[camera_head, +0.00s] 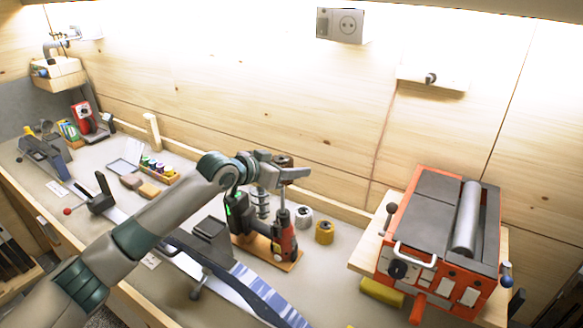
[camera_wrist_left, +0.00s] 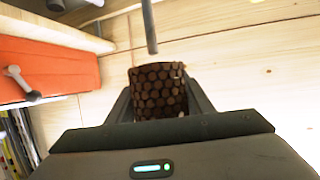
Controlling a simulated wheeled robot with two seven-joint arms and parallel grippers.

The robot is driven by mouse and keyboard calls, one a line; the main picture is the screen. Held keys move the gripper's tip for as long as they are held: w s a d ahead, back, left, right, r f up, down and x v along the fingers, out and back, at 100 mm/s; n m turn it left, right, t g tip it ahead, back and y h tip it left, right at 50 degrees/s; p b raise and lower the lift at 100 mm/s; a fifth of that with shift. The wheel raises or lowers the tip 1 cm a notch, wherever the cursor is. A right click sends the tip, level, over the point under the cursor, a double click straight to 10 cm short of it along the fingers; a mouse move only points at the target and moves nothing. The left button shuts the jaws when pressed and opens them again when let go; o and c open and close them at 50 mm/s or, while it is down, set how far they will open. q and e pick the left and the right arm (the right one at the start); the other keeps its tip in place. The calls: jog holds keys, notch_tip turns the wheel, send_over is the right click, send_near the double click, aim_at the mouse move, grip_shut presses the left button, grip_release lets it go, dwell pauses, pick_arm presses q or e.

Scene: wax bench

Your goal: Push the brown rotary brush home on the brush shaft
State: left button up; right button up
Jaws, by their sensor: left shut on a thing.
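The brown rotary brush (camera_wrist_left: 158,92) is held between the two fingers of my left gripper (camera_wrist_left: 160,100) in the left wrist view. In the head view the brush (camera_head: 283,160) shows as a small dark brown piece at my left gripper (camera_head: 287,174), high over the bench. A thin grey rod, apparently the brush shaft (camera_wrist_left: 149,25), points at the brush in the wrist view. A small gap shows between the rod's end and the brush. In the head view a red and grey drill-like tool (camera_head: 284,236) stands upright below the gripper. My right gripper is not in view.
The tool stands on a wooden base (camera_head: 258,247). White (camera_head: 304,216) and yellow (camera_head: 324,231) rolls stand just right of it. A large orange machine (camera_head: 440,240) fills the right. A blue ski-like strip (camera_head: 258,290) lies in front. The wall is behind.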

pick_arm(q)
jog(key=shift+p, duration=0.35)
dwell(0.8)
notch_tip(320, 180, down, 11)
jog(key=b, duration=0.5)
jog(key=shift+r+b, duration=0.15)
jog(key=shift+b, duration=0.2)
dwell(4.3)
jog(key=o, duration=1.2)
jog(key=shift+o, duration=0.2)
jog(key=shift+s, duration=0.1)
